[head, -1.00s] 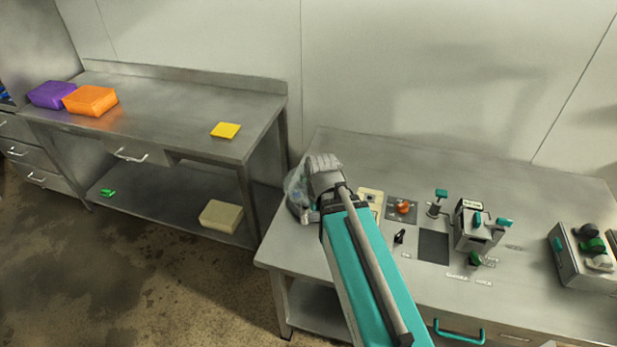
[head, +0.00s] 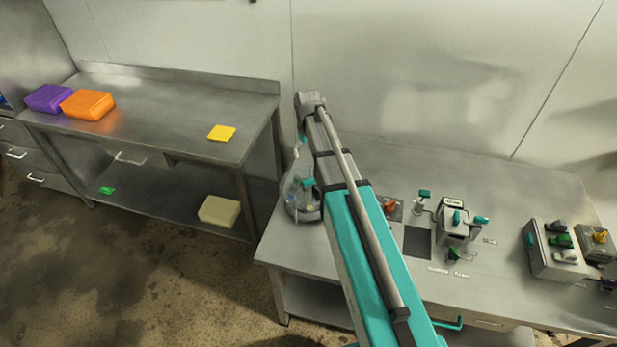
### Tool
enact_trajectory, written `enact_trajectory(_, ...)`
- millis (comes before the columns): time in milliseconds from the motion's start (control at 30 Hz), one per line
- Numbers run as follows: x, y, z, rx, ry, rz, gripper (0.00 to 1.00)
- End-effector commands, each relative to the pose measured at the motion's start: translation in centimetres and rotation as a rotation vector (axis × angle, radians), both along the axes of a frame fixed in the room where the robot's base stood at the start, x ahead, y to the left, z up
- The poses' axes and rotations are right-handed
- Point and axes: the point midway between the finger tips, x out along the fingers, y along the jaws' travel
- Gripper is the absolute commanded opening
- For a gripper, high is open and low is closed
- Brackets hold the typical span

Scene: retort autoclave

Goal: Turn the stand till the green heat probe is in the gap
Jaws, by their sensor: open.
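On the right-hand bench (head: 385,165) are an orange knob (head: 390,206), a dark square plate (head: 417,241), a grey device with teal handles (head: 458,220) and a box with coloured knobs (head: 556,249). The left bench holds orange (head: 88,104) and purple (head: 48,98) blocks and a yellow pad (head: 221,132).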

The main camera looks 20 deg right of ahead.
Motion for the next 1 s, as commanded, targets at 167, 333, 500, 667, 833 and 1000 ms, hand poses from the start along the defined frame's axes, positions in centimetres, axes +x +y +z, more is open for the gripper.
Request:
enact_trajectory(167,-0.1,0.1,-0.1,0.0,0.0,0.001,1.0)
enact_trajectory(333,-0.1,0.1,-0.1,0.0,0.0,0.001,1.0)
enact_trajectory(500,-0.1,0.1,-0.6,0.0,0.0,0.0,1.0)
enact_trajectory(667,-0.1,0.1,-1.4,0.0,0.0,0.0,1.0)
enact_trajectory(833,-0.1,0.0,-2.6,0.0,0.0,-0.001,1.0)
enact_trajectory(1000,-0.1,0.0,-3.9,0.0,0.0,-0.001,1.0)
